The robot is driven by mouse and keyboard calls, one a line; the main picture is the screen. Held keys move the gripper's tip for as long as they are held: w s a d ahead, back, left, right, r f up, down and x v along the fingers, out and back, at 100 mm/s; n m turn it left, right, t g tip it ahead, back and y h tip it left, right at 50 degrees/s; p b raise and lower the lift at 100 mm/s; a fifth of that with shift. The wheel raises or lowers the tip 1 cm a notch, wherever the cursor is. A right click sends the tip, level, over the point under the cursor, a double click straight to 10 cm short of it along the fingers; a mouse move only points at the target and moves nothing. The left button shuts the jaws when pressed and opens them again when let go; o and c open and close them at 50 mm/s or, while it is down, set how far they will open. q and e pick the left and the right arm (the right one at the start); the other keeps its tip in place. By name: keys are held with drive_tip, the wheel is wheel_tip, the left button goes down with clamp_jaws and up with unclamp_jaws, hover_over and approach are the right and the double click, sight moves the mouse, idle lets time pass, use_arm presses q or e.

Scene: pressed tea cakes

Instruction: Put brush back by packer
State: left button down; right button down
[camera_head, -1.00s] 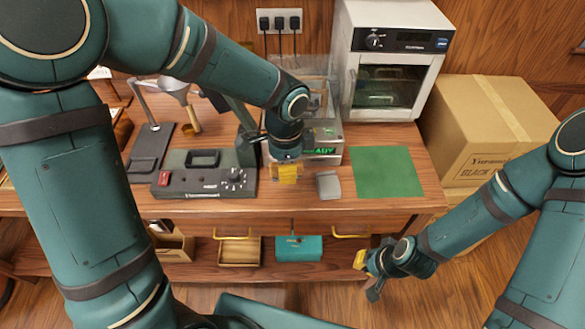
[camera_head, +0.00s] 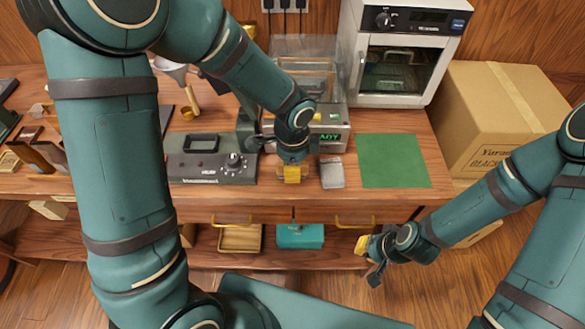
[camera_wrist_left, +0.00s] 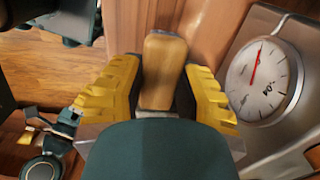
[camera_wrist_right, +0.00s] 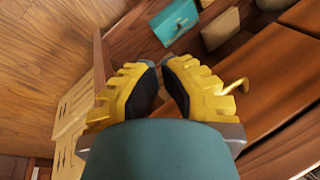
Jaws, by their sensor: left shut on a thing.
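My left gripper (camera_head: 292,173) is over the front of the table, in front of the machine with the green lit display (camera_head: 328,140). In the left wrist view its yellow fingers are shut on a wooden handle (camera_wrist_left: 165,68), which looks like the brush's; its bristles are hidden. A grey metal machine with a round dial gauge (camera_wrist_left: 265,82) stands close to the right of the handle there. I cannot tell for sure which machine is the packer. My right gripper (camera_head: 368,258) hangs low in front of the table; in the right wrist view its fingers (camera_wrist_right: 159,68) look shut with nothing between.
A grey flat piece (camera_head: 331,172) lies right of my left gripper, beside a bare green mat (camera_head: 392,161). A black control unit (camera_head: 210,170) sits to the left. A white oven (camera_head: 402,45) and carton (camera_head: 498,115) stand behind right. A teal box (camera_head: 300,236) is on the lower shelf.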

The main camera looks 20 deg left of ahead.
use_arm(q)
drive_tip(key=shift+w+f, duration=0.1)
drive_tip(key=shift+f, duration=0.35)
drive_tip(key=shift+f, duration=0.1)
drive_tip(key=c, duration=0.7)
unclamp_jaws()
drive_tip(key=shift+c, duration=0.2)
